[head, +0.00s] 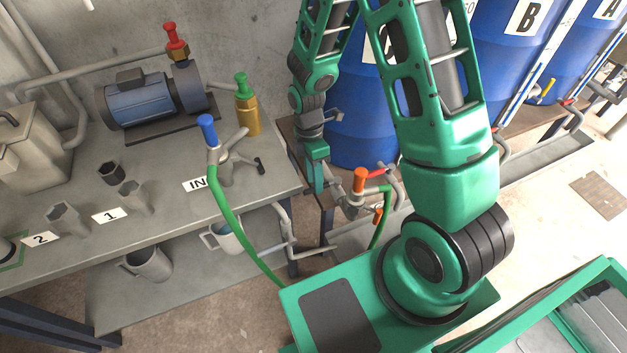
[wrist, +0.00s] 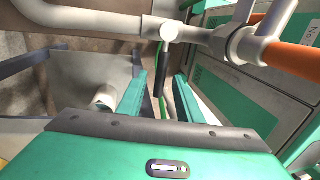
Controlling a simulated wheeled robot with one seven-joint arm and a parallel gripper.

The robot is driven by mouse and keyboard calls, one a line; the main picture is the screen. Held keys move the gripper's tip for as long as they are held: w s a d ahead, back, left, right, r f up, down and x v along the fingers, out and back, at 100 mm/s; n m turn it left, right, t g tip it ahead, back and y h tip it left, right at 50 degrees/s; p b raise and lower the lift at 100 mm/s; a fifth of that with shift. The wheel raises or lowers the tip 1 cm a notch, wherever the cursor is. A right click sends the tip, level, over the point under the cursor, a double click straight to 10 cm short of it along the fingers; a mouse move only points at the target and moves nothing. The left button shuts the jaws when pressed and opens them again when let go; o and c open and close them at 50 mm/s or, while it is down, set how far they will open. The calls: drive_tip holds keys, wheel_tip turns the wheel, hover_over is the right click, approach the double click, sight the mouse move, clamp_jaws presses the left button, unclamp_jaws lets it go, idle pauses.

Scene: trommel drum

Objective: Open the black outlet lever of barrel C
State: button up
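Barrel C, a blue drum (head: 355,140) with its label mostly covered by my arm, stands behind my arm in the head view. My gripper (head: 316,183) points down beside its lower left side. In the wrist view my gripper (wrist: 160,88) has its two green fingers apart. A thin black lever (wrist: 161,82) hangs below a grey valve body and shows in the gap between the fingers. I see no finger touching it, and its depth relative to the tips is hard to tell. The lever is hidden in the head view.
A grey pipe (wrist: 90,18) runs across the top of the wrist view, with an orange handle (wrist: 292,50) at right. The workbench (head: 170,165) is at left; barrel B (head: 515,45) is at right.

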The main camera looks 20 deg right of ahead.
drive_tip(key=shift+s+f, duration=0.1)
drive_tip(key=shift+f, duration=0.45)
clamp_jaws()
drive_tip(key=w+d+m+t+y, duration=0.2)
drive_tip(key=w+d+m, duration=0.5)
drive_tip(key=m, duration=1.1)
drive_tip(key=shift+d, duration=0.45)
drive_tip(key=shift+d+r, duration=0.1)
